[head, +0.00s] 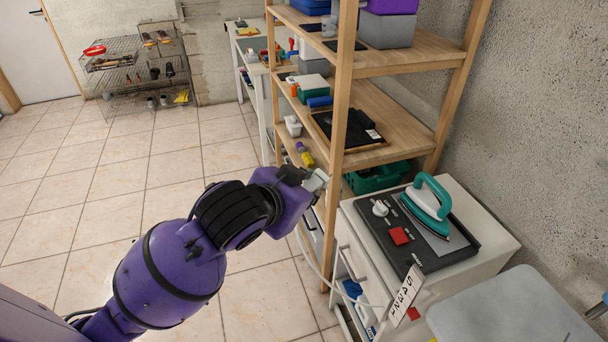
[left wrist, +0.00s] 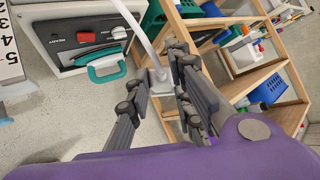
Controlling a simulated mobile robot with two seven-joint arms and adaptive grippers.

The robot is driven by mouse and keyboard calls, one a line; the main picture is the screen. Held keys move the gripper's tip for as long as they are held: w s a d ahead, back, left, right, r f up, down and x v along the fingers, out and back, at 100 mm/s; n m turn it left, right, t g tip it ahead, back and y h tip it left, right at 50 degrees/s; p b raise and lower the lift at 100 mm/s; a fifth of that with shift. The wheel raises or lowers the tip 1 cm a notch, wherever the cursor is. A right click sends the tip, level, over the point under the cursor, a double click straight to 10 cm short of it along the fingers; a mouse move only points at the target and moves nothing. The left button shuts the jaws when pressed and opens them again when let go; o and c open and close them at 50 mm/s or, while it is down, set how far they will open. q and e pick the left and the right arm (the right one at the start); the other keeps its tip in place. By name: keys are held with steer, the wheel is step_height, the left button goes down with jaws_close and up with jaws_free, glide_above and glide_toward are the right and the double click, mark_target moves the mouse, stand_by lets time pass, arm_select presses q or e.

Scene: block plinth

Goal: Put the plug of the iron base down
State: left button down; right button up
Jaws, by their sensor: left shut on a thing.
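The iron base (head: 376,221) is a black panel with a white knob and a red button, lying on a white cabinet. A teal and white iron (head: 428,203) rests on it. My left gripper (head: 308,179) is left of the cabinet, in front of the wooden shelf. It is shut on the pale plug (left wrist: 161,80), which shows between its fingers in the left wrist view. A white cord (left wrist: 138,28) runs from the plug; in the head view it hangs down toward the cabinet's front. The plug is off the floor and partly hidden by the fingers. My right gripper is not seen.
The wooden shelf (head: 345,90) stands beside the cabinet (head: 493,225), with its post close to my left gripper. A number card (head: 405,296) and a grey seat-like surface (head: 510,315) are at front right. The tiled floor (head: 150,210) at left is clear.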

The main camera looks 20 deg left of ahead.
arm_select(q)
steer(key=d+r+m+g+h, duration=0.2)
steer(key=d+m+g+h, duration=0.5)
steer(key=d+m, duration=0.5)
step_height(320, 180, up, 11)
steer(key=w+d+n+t+y, duration=0.2)
steer(key=n+t+y, duration=0.5)
steer(key=n, duration=0.6)
steer(key=shift+d+y, duration=0.45)
steer(key=shift+y, duration=0.35)
steer(key=shift+w+a+n, duration=0.1)
steer(key=shift+n, duration=0.2)
steer(key=shift+f, duration=0.1)
